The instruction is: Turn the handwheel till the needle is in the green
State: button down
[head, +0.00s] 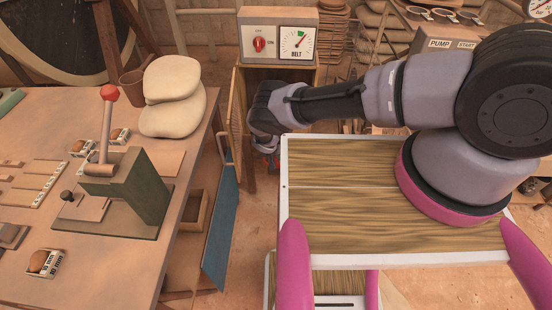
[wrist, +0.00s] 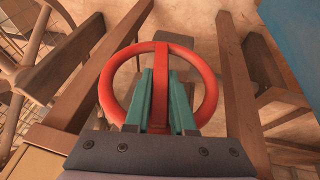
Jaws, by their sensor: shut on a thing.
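The red handwheel (wrist: 108,88) fills the middle of the wrist view, a ring with one spoke running across it. My gripper (wrist: 161,72) has its two teal fingers on either side of the spoke, shut on it inside the ring. In the head view my gripper (head: 266,150) hangs low beside the cabinet, and only a bit of red wheel shows under it.
A red knob (head: 259,44) is left of the dial. The workbench (head: 110,265) at left holds a lever press (head: 130,190) and pale sacks (head: 172,95). A blue board (head: 221,230) leans by its edge. Wooden beams (wrist: 238,90) flank the wheel closely. Another gauge is cut off at top right.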

jog(key=shift+a, duration=0.1)
jog(key=c, duration=0.8)
grip_release()
jog(key=shift+o, duration=0.2)
jog(key=v, duration=1)
jog(key=shift+r, duration=0.4)
jog(key=shift+o, duration=0.3)
jog(key=shift+s, duration=0.1)
